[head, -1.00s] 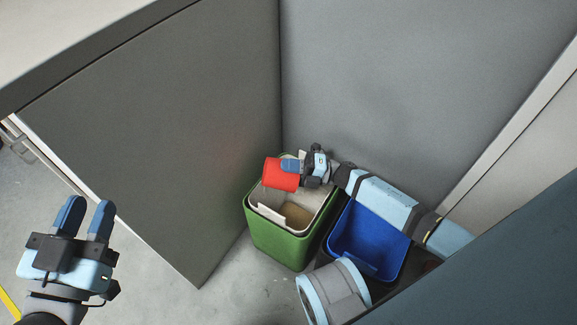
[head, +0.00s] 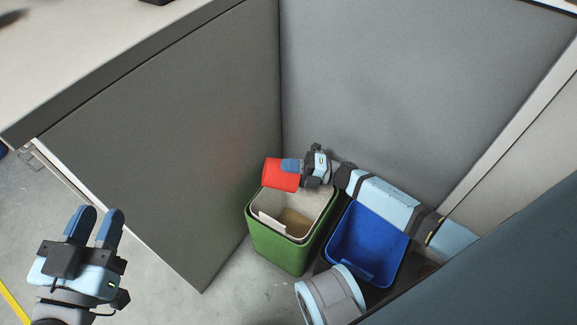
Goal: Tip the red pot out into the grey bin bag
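The red pot (head: 279,174) is held on its side above the green bin, near the rim's far left part. My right gripper (head: 291,166) comes in from the right and is shut on the pot, one blue finger showing against its side. The inside of the pot is hidden. The grey bin bag (head: 269,221) lines the green bin (head: 277,251), its edge folded up at the front. Brown material shows in the bottom of the bag. My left gripper (head: 97,212) is open and empty at the lower left, well away from the bins.
A blue bin (head: 361,244) stands right of the green one, under my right arm. Grey panels (head: 420,90) form a corner behind the bins. A dark grey panel (head: 160,140) stands to the left under a pale worktop (head: 70,60). Floor is clear front left.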

